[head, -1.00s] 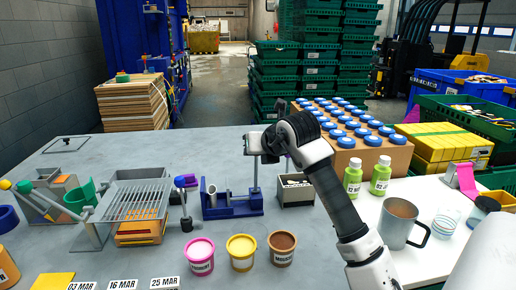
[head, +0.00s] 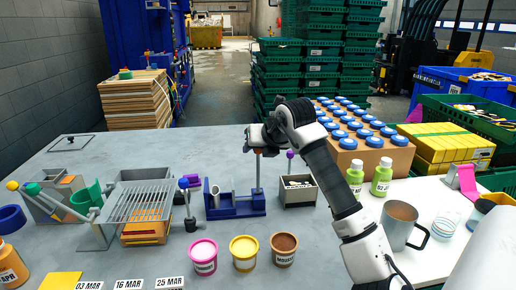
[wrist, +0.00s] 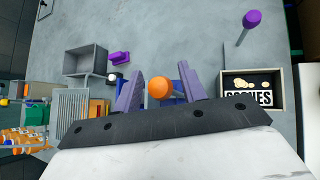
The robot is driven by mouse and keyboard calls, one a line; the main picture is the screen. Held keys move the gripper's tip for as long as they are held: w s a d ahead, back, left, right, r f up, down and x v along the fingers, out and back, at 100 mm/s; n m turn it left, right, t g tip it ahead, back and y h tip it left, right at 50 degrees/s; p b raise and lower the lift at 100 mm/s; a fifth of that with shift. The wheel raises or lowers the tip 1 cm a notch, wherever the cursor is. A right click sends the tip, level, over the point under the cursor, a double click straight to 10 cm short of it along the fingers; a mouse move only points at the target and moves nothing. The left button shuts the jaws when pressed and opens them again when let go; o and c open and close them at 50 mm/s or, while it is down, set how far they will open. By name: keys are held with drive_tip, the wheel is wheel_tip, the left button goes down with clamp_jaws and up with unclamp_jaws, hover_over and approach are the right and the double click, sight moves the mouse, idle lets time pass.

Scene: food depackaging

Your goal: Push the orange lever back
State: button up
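The orange lever is a thin upright rod with an orange ball knob (head: 257,152), on a blue press-like fixture (head: 236,206) in the middle of the table. In the wrist view the orange knob (wrist: 158,88) shows between the two purple fingers of my gripper (wrist: 160,92). The fingers are open, with a gap on each side of the knob. In the head view my gripper (head: 256,142) is right above the top of the rod. Its fingers are mostly hidden there by my wrist.
A coin box (head: 297,191) stands just right of the fixture. A purple-topped upright rod (wrist: 252,18) also stands near it. A wire rack (head: 138,202) is to the left. Pink, yellow and brown tubs (head: 244,254) stand in front. The table behind the fixture is mostly clear.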

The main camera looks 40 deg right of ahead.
drive_tip(key=shift+s, duration=0.15)
drive_tip(key=b+v, duration=0.3)
drive_tip(key=v, duration=1)
drive_tip(key=shift+s+r, duration=0.2)
drive_tip(key=shift+a, duration=0.15)
